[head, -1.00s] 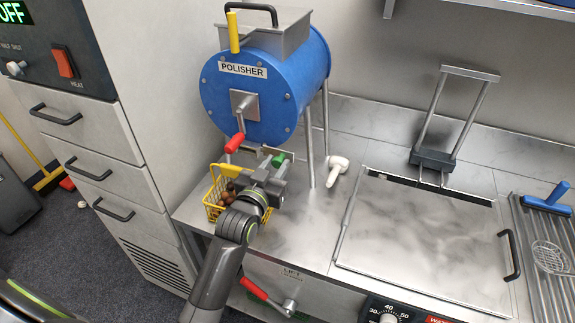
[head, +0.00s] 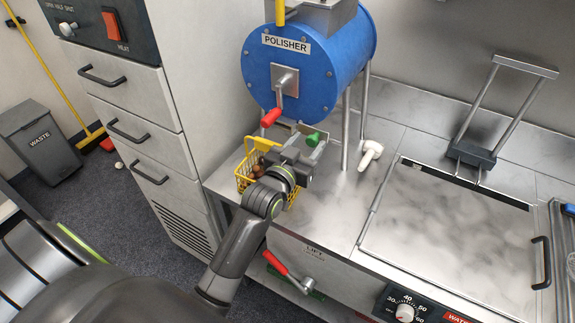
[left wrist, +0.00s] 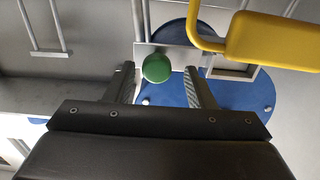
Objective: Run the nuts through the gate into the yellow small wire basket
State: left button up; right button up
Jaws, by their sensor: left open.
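The blue polisher drum (head: 300,75) stands on legs over the steel counter. Its gate has a green knob (head: 313,139), which also shows in the left wrist view (left wrist: 156,68). The yellow small wire basket (head: 243,180) stands below the drum's front, with several brown nuts (head: 258,169) in it. My left gripper (head: 303,149) partly hides the basket. Its open fingers are on either side of the green knob in the left wrist view (left wrist: 162,85); I cannot tell whether they touch it. My right gripper is out of view.
The drum's red-handled crank (head: 272,117) hangs close above my left gripper. A white scoop-like object (head: 370,154) lies right of the drum legs. A steel lid (head: 455,235) and a red-handled lift crank (head: 275,262) are farther right and below. A waste bin (head: 42,140) stands on the floor.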

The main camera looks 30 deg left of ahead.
pick_arm(q)
jog(key=s+b, duration=0.4)
jog(key=s, duration=1.2)
jog(key=shift+s+a, duration=0.3)
jog(key=shift+a, duration=0.1)
jog(key=s+a+f+g+y, duration=0.1)
jog(key=s+a+f+g, duration=0.2)
jog(key=s+f+g, duration=0.55)
jog(key=s+a+f+g+y, duration=0.1)
jog(key=s+a+f+g, duration=0.2)
jog(key=s+f+g, duration=0.5)
notch_tip(320, 180, down, 27)
jog(key=s+a+n, duration=0.1)
jog(key=a, duration=0.1)
jog(key=s+d+f, duration=0.1)
jog(key=s+f, duration=1.4)
jog(key=f, duration=0.2)
jog(key=shift+s+d, duration=0.15)
jog(key=shift+s, duration=0.05)
